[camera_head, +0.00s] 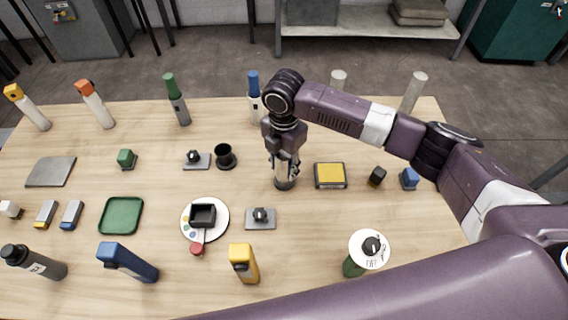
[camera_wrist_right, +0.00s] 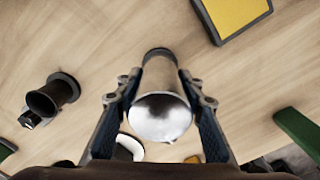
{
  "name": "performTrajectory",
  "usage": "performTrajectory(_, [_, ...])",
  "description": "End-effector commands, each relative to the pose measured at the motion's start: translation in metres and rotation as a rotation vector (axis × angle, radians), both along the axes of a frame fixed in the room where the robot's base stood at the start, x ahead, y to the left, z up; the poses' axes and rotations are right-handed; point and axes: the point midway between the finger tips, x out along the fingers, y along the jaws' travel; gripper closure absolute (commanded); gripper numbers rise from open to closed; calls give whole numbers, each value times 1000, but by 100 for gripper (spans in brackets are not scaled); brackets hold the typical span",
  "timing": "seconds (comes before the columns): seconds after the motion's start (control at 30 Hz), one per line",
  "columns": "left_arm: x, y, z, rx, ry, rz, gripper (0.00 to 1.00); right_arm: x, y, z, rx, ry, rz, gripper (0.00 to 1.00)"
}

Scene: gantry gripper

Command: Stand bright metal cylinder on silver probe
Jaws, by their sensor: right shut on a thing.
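My right gripper (camera_head: 285,165) is shut on the bright metal cylinder (camera_wrist_right: 160,110), gripping its sides. In the head view the cylinder's lower part (camera_head: 284,183) shows below the fingers, over the middle of the table. It looks about upright, with a dark ring at its far end. I cannot tell whether it touches the table. Two pale grey, rod-like things stand at the back right, one partly behind my arm (camera_head: 338,78) and one farther right (camera_head: 413,93). I cannot tell which, if either, is the silver probe. My left gripper is out of view.
A black cup (camera_head: 224,156) stands left of the gripper, and a yellow pad (camera_head: 330,174) lies just right of it. A grey plate with a black knob (camera_head: 261,220) lies in front. A white round plate (camera_head: 222,226) holds a black square dish. Several colour-topped rods line the back.

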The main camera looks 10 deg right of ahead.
Motion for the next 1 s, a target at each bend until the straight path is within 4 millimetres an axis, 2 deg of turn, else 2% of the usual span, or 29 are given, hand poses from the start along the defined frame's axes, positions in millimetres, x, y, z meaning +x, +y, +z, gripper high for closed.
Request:
performTrajectory(0.33, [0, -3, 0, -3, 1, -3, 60, 1, 0, -2, 0, -2, 0, 100])
performTrajectory(0.37, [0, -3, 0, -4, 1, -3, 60, 0, 0, -3, -1, -1, 0, 61])
performTrajectory(0.5, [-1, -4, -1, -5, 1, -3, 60, 0, 0, -2, -1, -1, 0, 47])
performTrajectory(0.8, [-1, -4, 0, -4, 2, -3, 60, 0, 0, 0, 0, -1, 0, 47])
performTrajectory(0.87, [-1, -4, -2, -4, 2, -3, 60, 1, 0, 3, 0, -2, 0, 47])
performTrajectory(1.0, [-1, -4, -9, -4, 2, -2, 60, 2, 0, 23, 0, -5, -1, 47])
